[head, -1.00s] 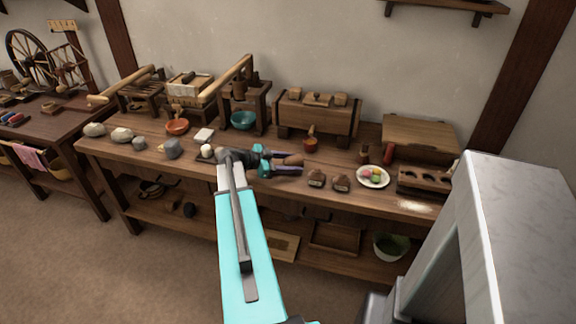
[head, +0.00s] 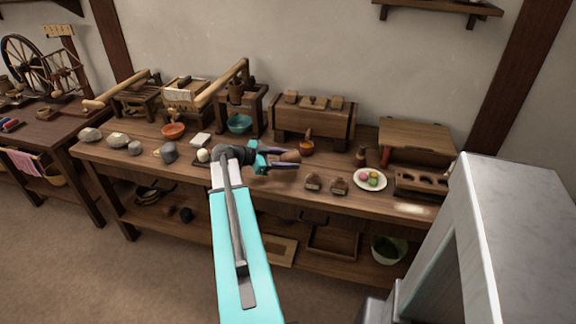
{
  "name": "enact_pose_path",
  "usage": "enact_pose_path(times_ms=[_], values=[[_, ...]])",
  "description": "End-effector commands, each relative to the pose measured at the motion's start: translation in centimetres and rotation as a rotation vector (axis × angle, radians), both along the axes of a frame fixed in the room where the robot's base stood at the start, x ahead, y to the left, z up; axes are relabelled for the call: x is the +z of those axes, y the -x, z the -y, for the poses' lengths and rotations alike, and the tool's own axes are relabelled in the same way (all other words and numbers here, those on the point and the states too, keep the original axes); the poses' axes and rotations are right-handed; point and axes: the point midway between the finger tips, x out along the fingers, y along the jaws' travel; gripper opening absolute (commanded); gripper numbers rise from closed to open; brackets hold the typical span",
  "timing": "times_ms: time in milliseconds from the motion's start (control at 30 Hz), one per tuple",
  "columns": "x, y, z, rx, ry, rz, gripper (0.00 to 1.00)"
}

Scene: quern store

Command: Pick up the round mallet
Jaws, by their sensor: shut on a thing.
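My gripper (head: 284,164) is at the end of the teal arm, over the middle of the long wooden workbench (head: 230,182). Its dark fingers point right and are shut on a brown, rounded wooden thing, which I take to be the round mallet (head: 290,155). Only part of the mallet shows beside the fingers. The wrist and fingers hide the rest of it. I cannot tell for sure whether it is clear of the bench top.
Two small brown weights (head: 313,182) and a plate of coloured balls (head: 370,180) stand right of the gripper. A shelf runs below.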

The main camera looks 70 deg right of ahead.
Motion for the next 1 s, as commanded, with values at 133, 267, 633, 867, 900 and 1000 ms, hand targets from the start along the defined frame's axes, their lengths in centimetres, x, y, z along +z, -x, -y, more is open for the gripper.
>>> enact_pose_path(times_ms=[133,267,633,867,900,1000], values=[[0.0,0.6,-2.2,0.002,-0.001,-0.001,0.08],[0.2,1.0,-3.9,0.001,0.000,-0.001,0.08],[0.6,2.2,-8.6,0.001,0.000,-0.001,0.08],[0.8,2.8,-11.1,0.001,0.000,-0.001,0.08],[0.9,2.9,-11.4,0.001,0.000,-0.001,0.08],[1.0,3.1,-12.2,0.001,-0.001,0.000,0.08]])
